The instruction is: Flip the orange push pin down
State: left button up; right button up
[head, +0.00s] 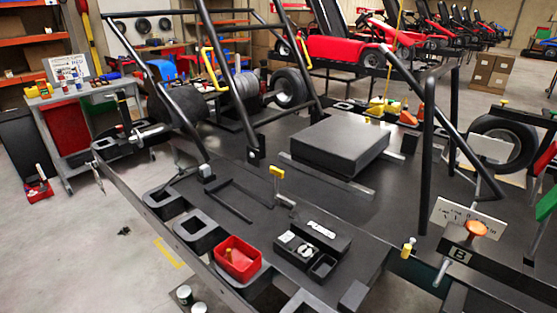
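An orange round-headed pin (476,229), which looks like the push pin, stands at the right. Its wide head faces up above a black block marked B (459,254). Its lower part is hard to make out. A white label plate (452,212) is just behind it. Neither of my grippers shows in the head view.
A black kart frame with upright tubes (428,150) rises left of and behind the pin. A grey pin with a yellow top (407,248) stands at the left of the block. A red bin (237,259) and black tray (312,243) sit front centre. A tyre (503,143) stands behind.

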aim_at(475, 228)
jog(key=z, duration=1.6)
